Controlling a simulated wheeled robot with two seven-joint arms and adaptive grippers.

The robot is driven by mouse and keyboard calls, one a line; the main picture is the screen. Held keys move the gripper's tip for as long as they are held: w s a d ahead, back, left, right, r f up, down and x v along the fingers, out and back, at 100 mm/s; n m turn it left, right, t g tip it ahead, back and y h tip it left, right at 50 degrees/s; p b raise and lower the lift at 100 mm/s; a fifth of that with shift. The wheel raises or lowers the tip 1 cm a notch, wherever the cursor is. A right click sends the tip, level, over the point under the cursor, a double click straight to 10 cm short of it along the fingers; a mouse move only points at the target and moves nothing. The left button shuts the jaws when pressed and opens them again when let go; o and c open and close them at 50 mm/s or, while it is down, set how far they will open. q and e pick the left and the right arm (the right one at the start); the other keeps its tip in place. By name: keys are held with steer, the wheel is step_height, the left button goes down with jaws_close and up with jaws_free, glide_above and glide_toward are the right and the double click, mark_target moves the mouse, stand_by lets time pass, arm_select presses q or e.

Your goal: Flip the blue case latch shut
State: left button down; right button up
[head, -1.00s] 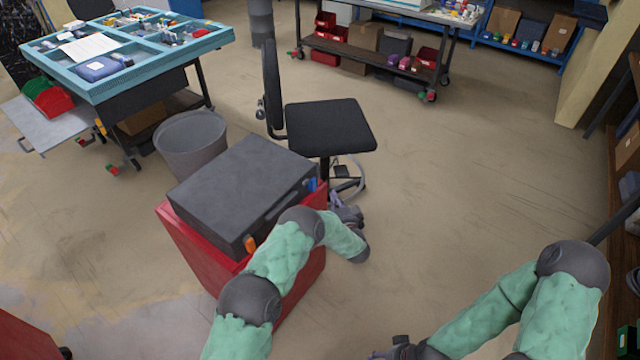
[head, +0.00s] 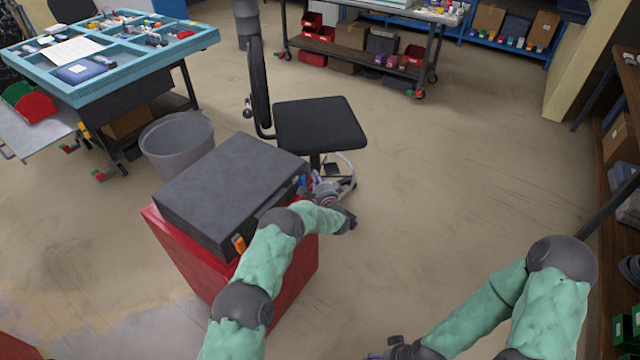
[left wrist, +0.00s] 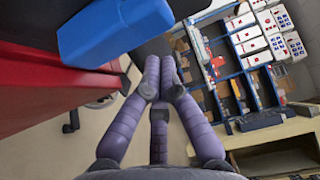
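A dark grey case (head: 232,185) lies closed on a red cabinet (head: 190,250). Its orange latch (head: 239,244) is at the near corner, and its blue latch (head: 302,183) is at the far right end of the front side. In the left wrist view the blue latch (left wrist: 115,30) is large at the upper left and sticks out over the red surface. My left gripper (head: 318,187) is beside the blue latch. Its purple fingers (left wrist: 158,75) are together and empty, just below and right of the latch, with a small apparent gap. My right gripper (head: 390,350) is only partly visible at the bottom edge.
A black swivel chair (head: 320,125) stands close behind the left gripper. A grey bin (head: 178,140) stands behind the case, with a blue-topped sorting table (head: 120,50) at the left. Open floor lies to the right of the cabinet.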

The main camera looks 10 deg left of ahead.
mark_target(304, 183)
arm_select(q)
steer(key=shift+s+a+r, duration=0.1)
steer(key=shift+s+a, duration=0.2)
steer(key=shift+s, duration=0.55)
steer(key=shift+s+a, duration=0.25)
steer(key=shift+s, duration=0.6)
steer(key=shift+s, duration=0.1)
steer(key=shift+s+a+p, duration=0.3)
steer(key=shift+s+p, duration=0.15)
steer(key=shift+s, duration=0.3)
steer(key=shift+s+a+p, duration=0.3)
steer(key=shift+s+p, duration=0.1)
steer(key=shift+s, duration=0.3)
